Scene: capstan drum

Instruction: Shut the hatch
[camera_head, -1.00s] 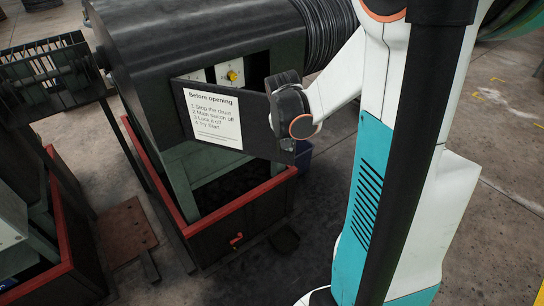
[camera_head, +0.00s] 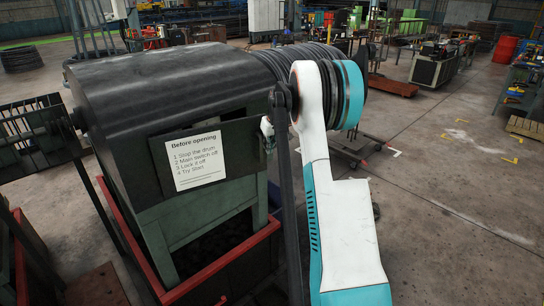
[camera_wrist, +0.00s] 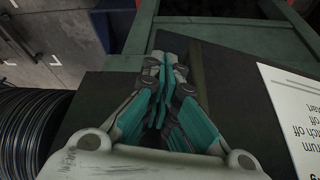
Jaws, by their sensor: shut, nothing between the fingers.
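The hatch (camera_head: 236,146) is a dark flat panel with a white "Before opening" notice (camera_head: 192,160). In the head view it covers the opening in the side of the capstan drum's housing (camera_head: 180,85). Whether it lies fully flush or is latched I cannot tell. In the wrist view the hatch (camera_wrist: 222,85) spreads below my gripper (camera_wrist: 166,62), with part of the notice (camera_wrist: 298,100) at the right. My gripper is shut and empty, its fingertips over or against the panel; contact is unclear. In the head view my arm mostly hides the gripper.
The wire-wound drum (camera_head: 315,75) adjoins the housing on the right; its windings (camera_wrist: 30,130) show at lower left in the wrist view. A red-edged base frame (camera_head: 215,265) stands below the hatch. The floor (camera_head: 450,200) at the right is open.

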